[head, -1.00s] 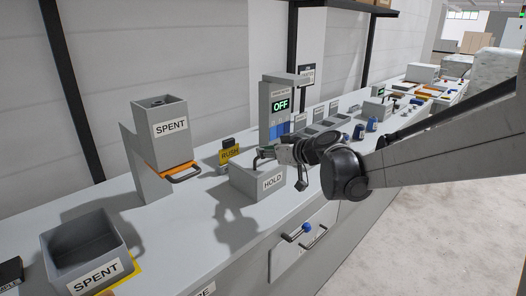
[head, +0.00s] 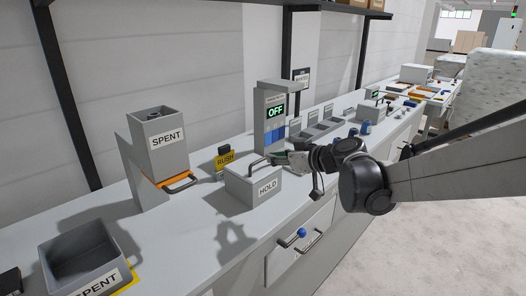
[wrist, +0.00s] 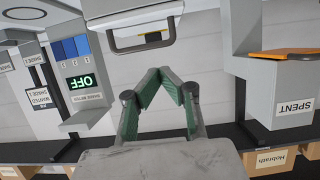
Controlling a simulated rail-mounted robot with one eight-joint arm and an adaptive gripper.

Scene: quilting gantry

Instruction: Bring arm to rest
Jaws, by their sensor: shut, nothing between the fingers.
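My arm (head: 410,180) reaches in from the right of the head view, over the front of the counter. My gripper (head: 283,158) is near the back right of the grey HOLD box (head: 243,188), above counter height; I cannot tell if it touches the box. In the wrist view, which is upside down, my gripper (wrist: 162,72) has its green-padded fingers meeting at the tips, with nothing between them. A grey box with a dark handle (wrist: 130,38) lies just beyond the tips.
A SPENT hopper (head: 165,138) with an orange slide and an open SPENT bin (head: 60,250) stand left. A meter reading OFF (head: 272,112) stands behind my gripper. A drawer front (head: 287,260) has a handle and blue knob. The floor (head: 430,245) at right is clear.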

